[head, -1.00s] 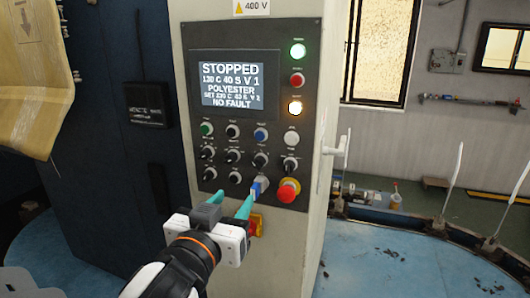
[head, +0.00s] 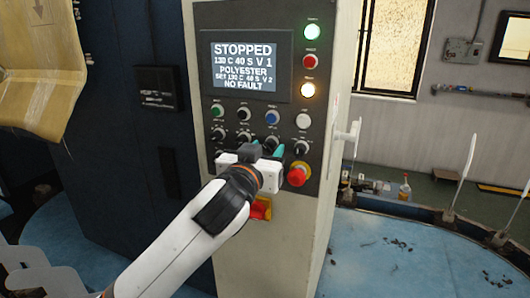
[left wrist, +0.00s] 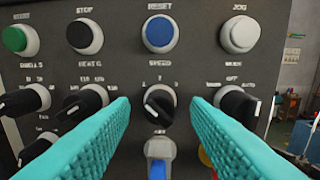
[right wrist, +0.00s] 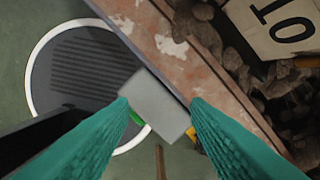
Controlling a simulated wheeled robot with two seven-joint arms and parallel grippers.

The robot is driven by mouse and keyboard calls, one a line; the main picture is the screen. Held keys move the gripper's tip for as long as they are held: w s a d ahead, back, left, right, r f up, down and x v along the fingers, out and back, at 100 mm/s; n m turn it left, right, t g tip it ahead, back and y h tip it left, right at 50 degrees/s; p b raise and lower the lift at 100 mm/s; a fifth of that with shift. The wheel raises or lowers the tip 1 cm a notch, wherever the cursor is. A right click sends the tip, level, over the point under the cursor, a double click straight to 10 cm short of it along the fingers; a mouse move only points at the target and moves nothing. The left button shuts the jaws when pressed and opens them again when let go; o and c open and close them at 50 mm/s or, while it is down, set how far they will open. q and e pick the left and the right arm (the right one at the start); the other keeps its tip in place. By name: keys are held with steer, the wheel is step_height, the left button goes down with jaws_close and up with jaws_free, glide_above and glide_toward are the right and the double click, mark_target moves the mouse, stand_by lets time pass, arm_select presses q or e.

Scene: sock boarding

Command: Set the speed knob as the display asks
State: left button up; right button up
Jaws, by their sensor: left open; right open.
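The display (head: 245,67) reads STOPPED, 130 C 40 S V 1, POLYESTER, a SET line that seems to end in V 2, and NO FAULT. The black speed knob (left wrist: 158,106) sits under the SPEED label in the left wrist view, its white mark pointing up and left. My left gripper (left wrist: 160,108) is open, with one teal finger on each side of the knob and gaps visible. In the head view, the left gripper (head: 268,149) is at the panel and partly covers the lower knobs. My right gripper (right wrist: 158,104) is open, away from the panel.
Black knobs stand left (left wrist: 82,103) and right (left wrist: 238,105) of the speed knob, close to the fingers. The red emergency button (head: 298,174) is at lower right. A grey block (right wrist: 155,105) shows beyond the right fingers.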

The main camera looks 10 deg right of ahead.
steer(key=shift+s, duration=0.2)
steer(key=shift+s, duration=0.15)
arm_select(q)
steer(key=shift+w, duration=0.1)
jaws_close()
arm_select(e)
steer(key=shift+s, duration=0.1)
arm_select(q)
steer(key=m, duration=0.4)
steer(key=shift+m, duration=0.3)
steer(key=shift+f+m+p, duration=0.1)
steer(key=shift+m+p, duration=0.2)
steer(key=shift+m, duration=1.7)
arm_select(e)
steer(key=shift+r, duration=0.25)
